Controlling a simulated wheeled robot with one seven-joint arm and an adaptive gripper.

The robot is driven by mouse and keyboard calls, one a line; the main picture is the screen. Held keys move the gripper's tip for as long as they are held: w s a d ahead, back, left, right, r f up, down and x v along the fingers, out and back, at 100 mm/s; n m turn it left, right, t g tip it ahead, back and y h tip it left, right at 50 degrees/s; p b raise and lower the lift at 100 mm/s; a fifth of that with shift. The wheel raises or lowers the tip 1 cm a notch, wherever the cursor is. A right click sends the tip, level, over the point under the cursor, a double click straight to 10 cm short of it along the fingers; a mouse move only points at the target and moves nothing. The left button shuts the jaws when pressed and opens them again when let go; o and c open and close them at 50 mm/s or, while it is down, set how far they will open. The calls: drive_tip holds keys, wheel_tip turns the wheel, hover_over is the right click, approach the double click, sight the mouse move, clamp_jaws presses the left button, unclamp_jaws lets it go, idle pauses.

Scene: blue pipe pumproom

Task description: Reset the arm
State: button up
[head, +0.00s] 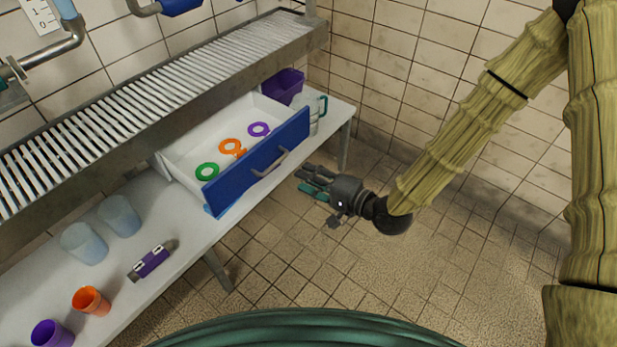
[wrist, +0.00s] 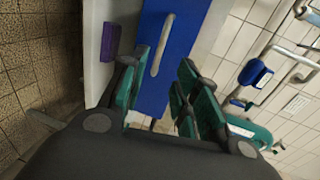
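My gripper (head: 309,180) is open and empty, to the right of the open drawer and in front of its blue front (head: 256,165). In the wrist view my gripper (wrist: 164,75) has its green-padded fingers spread apart. The blue drawer front (wrist: 180,75) and its grey handle (wrist: 162,45) show beyond them. The handle (head: 270,164) appears clear of the fingers in the head view. My arm reaches in from the upper right, bent down to the gripper.
The pulled-out drawer (head: 190,145) holds green (head: 207,171), orange (head: 231,147) and purple (head: 259,129) rings. Cups and a purple-banded tool (head: 151,262) stand or lie on the bench (head: 190,225). A slatted shelf (head: 150,110) hangs above. Tiled floor (head: 430,265) at right is clear.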

drive_tip(key=s+d+f+n+g+h, duration=0.1)
drive_tip(key=s+d+f+g+h, duration=0.15)
drive_tip(key=s+d+f, duration=0.5)
drive_tip(key=s+d+f+n+g+h, duration=0.15)
drive_tip(key=s+f+h, duration=0.25)
drive_tip(key=f, duration=0.7)
drive_tip(key=s+d+f+n+g+h, duration=0.2)
drive_tip(key=s+d+f+g+h, duration=0.15)
drive_tip(key=s+d, duration=0.5)
drive_tip(key=s+d+f+n+g+h, duration=0.25)
drive_tip(key=s+d+f, duration=0.35)
drive_tip(key=s, duration=0.4)
wheel_tip(320, 180, up, 24)
drive_tip(key=d+p, duration=0.1)
drive_tip(key=p, duration=2.1)
drive_tip(key=shift+t+p, duration=0.35)
drive_tip(key=shift+t, duration=0.05)
